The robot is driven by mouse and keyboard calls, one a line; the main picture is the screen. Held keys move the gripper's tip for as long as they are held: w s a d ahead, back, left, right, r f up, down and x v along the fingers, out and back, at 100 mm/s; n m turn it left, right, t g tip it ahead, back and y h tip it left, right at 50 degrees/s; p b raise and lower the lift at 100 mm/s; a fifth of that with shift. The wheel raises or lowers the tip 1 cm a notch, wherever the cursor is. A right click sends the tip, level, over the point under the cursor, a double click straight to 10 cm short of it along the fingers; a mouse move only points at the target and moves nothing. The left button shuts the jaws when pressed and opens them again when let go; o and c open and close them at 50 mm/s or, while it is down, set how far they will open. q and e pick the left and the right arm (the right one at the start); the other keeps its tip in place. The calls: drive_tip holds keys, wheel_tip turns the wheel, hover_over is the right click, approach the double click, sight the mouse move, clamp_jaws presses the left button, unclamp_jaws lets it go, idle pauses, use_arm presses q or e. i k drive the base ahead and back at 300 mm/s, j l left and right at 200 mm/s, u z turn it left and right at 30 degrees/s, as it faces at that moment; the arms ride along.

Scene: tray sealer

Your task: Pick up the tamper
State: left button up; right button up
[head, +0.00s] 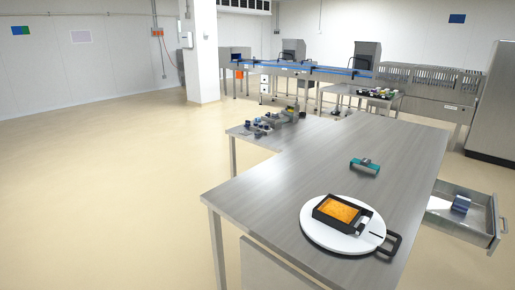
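I cannot tell for sure which thing is the tamper. A small teal and grey object (365,165) lies on the steel table, behind the round white board. A small blue-grey block (461,204) sits in the open drawer at the right; either could be the tamper, and both are too small to make out. Neither of my grippers is in view.
The steel table (300,165) bears a round white board (317,238) with a black tray (321,214) of orange food. The open drawer (437,204) juts out at the right. Small items clutter the side table (250,140). The floor at left is clear.

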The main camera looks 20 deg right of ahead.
sight(460, 204)
drive_tip(key=l+u, duration=0.15)
drive_tip(key=l, duration=3)
